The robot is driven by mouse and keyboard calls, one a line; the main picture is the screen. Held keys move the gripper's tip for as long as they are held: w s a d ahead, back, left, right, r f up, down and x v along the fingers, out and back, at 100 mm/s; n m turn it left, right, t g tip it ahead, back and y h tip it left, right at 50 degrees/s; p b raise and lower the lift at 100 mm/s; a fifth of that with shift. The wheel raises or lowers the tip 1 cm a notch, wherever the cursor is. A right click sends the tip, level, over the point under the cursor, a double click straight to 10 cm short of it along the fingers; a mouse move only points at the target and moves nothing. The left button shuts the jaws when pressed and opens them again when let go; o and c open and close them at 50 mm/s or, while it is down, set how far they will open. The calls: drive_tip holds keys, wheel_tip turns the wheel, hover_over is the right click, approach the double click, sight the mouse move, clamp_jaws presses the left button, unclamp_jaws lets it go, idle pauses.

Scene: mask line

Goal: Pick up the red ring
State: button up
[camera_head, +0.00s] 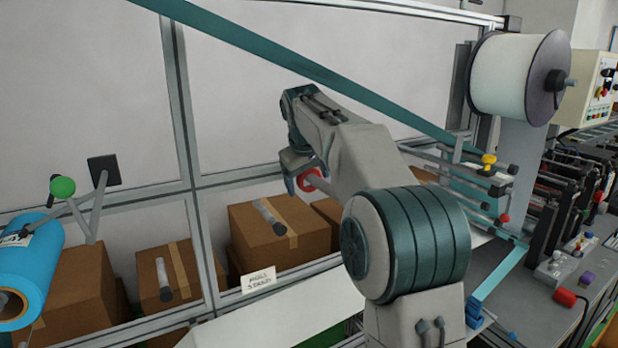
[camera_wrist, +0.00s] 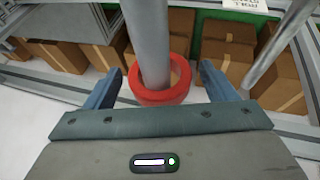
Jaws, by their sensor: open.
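The red ring (camera_wrist: 160,95) sits around a grey rod (camera_wrist: 152,45) in the wrist view, near the rod's lower end as pictured. My gripper (camera_wrist: 162,84) is open, with one blue finger on each side of the ring. Gaps show between the fingers and the ring, so they look apart. In the head view the red ring (camera_head: 311,180) shows beside my gripper (camera_head: 302,186), partly hidden by a finger and my arm.
Cardboard boxes (camera_head: 275,235) stand behind a metal frame (camera_head: 188,120). A blue roll (camera_head: 32,262) is at the left and a white spool (camera_head: 508,75) at the upper right. A teal strip (camera_head: 300,75) crosses above my arm. A white surface (camera_head: 265,318) lies below.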

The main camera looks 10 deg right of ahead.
drive_tip(key=shift+c, duration=0.4)
drive_tip(key=c, duration=1)
drive_tip(key=shift+r, duration=0.1)
